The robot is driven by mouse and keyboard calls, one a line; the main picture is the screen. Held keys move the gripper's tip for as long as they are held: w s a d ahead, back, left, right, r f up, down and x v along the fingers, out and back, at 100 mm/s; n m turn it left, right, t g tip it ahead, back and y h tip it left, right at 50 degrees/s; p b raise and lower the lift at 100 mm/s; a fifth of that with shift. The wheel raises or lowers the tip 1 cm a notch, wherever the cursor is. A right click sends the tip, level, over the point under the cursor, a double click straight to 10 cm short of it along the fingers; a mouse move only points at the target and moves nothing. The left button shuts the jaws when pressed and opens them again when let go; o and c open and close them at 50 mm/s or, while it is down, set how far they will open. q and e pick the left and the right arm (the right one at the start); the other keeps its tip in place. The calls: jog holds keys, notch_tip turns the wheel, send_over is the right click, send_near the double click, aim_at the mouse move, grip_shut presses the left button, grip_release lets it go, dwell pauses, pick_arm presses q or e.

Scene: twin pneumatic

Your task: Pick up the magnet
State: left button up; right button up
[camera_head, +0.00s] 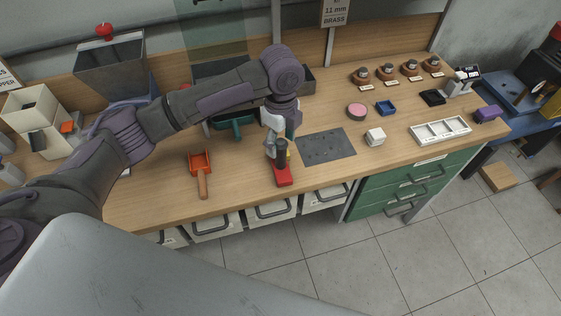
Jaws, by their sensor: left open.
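A red block (283,178) with a dark upright part (281,154) stands near the front edge of the bench, and I take it to be the magnet. My left gripper (278,148) is open and points down right at the dark part, with its fingers close around or beside it. From this angle I cannot tell whether the fingers touch it. The gripper and wrist hide part of its top and back. My right gripper does not show.
An orange scoop (202,172) lies left of the gripper and a dark grey mat (327,147) lies to its right. A white block (375,137), a pink round dish (356,111) and a white tray (441,130) stand further right. A teal scoop (235,122) lies behind.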

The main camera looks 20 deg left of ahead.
aim_at(281, 157)
pick_arm(q)
jog(key=shift+f, duration=0.65)
notch_tip(281, 157, down, 4)
jog(key=shift+s+f+p, duration=0.15)
jog(key=shift+p, duration=0.75)
jog(key=shift+f, duration=0.5)
grip_shut()
jog(key=shift+r, duration=0.1)
